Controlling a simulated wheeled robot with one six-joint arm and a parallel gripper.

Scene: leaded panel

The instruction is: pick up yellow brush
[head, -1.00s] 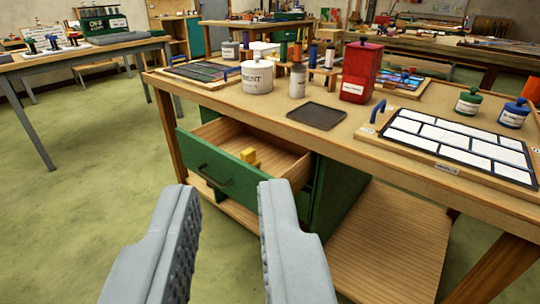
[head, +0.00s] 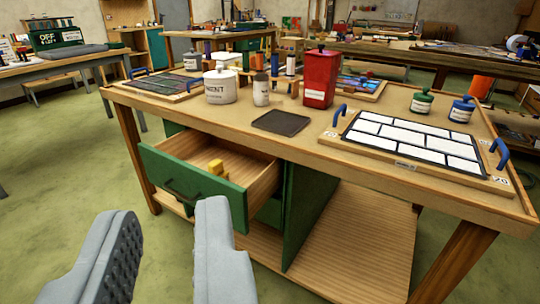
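A small yellow object (head: 216,167), which looks like the yellow brush, lies inside the open drawer (head: 193,189) of the workbench. Its lower part is hidden by the drawer's green front. The drawer has a dark handle and a bare wooden inside. My gripper (head: 165,240) is open and empty, in front of the drawer and apart from it, at the lower left of the view.
The workbench top (head: 215,115) holds a white cement pot (head: 220,87), a red canister (head: 320,78), a dark tray (head: 281,122) and a leaded panel (head: 415,138) with blue handles. A lower wooden shelf (head: 350,235) is clear. Green floor lies open at left.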

